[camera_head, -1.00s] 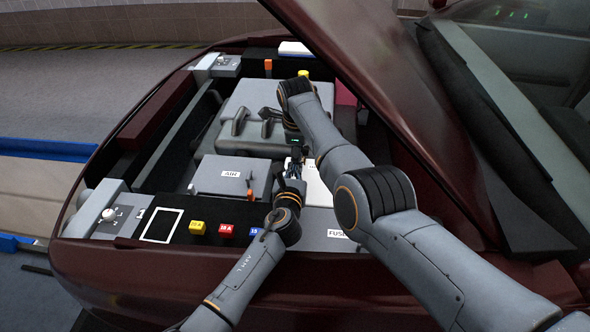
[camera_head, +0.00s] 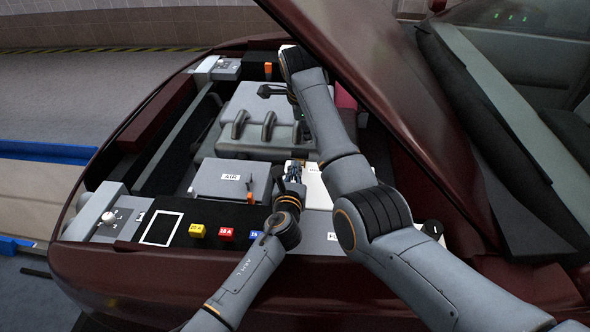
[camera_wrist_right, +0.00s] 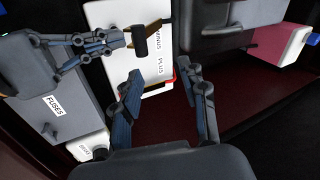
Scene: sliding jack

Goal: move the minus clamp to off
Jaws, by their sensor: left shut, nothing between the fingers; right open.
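The white battery box (camera_wrist_right: 130,20) with MINUS and PLUS labels shows in the right wrist view; in the head view part of it (camera_head: 316,190) shows beside my right arm. A dark block on a brass-coloured strip, apparently the minus clamp (camera_wrist_right: 146,42), lies across the box by the MINUS label. My left gripper (camera_head: 294,168) is shut and empty at the box. In the wrist view its fingertips (camera_wrist_right: 120,39) are close beside the dark block; I cannot tell if they touch. My right gripper (camera_wrist_right: 165,95) is open and empty, its fingers near the box's PLUS end.
A grey FUSES box (camera_wrist_right: 50,95) stands beside the battery. The grey AIR box (camera_head: 225,180) and engine cover (camera_head: 260,108) lie left of and behind my left gripper. The raised hood (camera_head: 375,90) slopes close to my right arm.

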